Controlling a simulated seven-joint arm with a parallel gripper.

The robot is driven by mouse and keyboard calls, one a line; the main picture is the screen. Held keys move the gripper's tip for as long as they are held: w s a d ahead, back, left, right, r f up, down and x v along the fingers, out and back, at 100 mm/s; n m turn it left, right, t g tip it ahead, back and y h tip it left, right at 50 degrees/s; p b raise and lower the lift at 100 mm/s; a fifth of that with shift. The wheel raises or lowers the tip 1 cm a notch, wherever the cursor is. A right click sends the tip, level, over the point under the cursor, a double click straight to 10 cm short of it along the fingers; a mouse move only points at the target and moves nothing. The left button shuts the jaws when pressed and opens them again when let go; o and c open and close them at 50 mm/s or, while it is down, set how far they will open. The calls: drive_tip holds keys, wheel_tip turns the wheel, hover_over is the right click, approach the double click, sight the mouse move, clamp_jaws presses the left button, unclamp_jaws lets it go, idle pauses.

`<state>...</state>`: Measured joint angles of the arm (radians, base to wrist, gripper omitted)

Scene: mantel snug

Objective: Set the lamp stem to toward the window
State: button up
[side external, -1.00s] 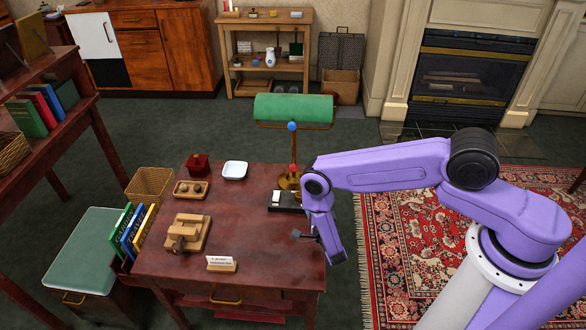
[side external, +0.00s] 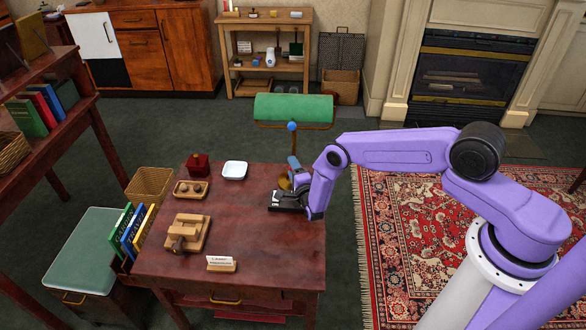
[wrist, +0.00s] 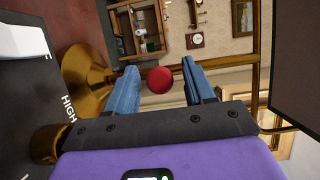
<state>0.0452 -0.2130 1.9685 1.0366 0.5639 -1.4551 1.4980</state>
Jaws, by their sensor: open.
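The desk lamp has a green shade (side external: 293,107), a blue ball (side external: 292,126) below it and a brass base (side external: 284,183) on the red-brown desk (side external: 255,240). In the wrist view, a red ball (wrist: 159,80) shows between the two blue fingers of my gripper (wrist: 160,82), with gaps at both sides. My gripper is open and also shows at the lamp in the side view (side external: 293,164), where it hides most of the stem and the red ball. The brass base (wrist: 85,80) is left of the fingers in the wrist view.
A black switch box (side external: 284,207) lies beside the lamp; its wrist-view face (wrist: 35,110) reads HIGH. A white dish (side external: 235,170), red box (side external: 198,165), wooden tray (side external: 190,190), wooden block piece (side external: 187,233) and card (side external: 221,264) stand on the desk.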

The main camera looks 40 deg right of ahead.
drive_tip(key=shift+w+d, duration=0.15)
drive_tip(key=shift+w, duration=0.15)
drive_tip(key=shift+c, duration=0.3)
clamp_jaws()
drive_tip(key=shift+s, duration=0.1)
drive_tip(key=shift+s+d+n+y, duration=0.25)
drive_tip(key=shift+d+n+y, duration=0.35)
drive_tip(key=shift+n+y, duration=1.25)
drive_tip(key=shift+s+d+n+y, duration=0.2)
drive_tip(key=shift+d+n+y, duration=0.6)
drive_tip(key=shift+y, duration=1.75)
drive_tip(key=shift+s+d+n+y, duration=0.25)
drive_tip(key=shift+d+n+y, duration=0.15)
drive_tip(key=shift+n+y, duration=1.55)
drive_tip(key=shift+y, duration=0.55)
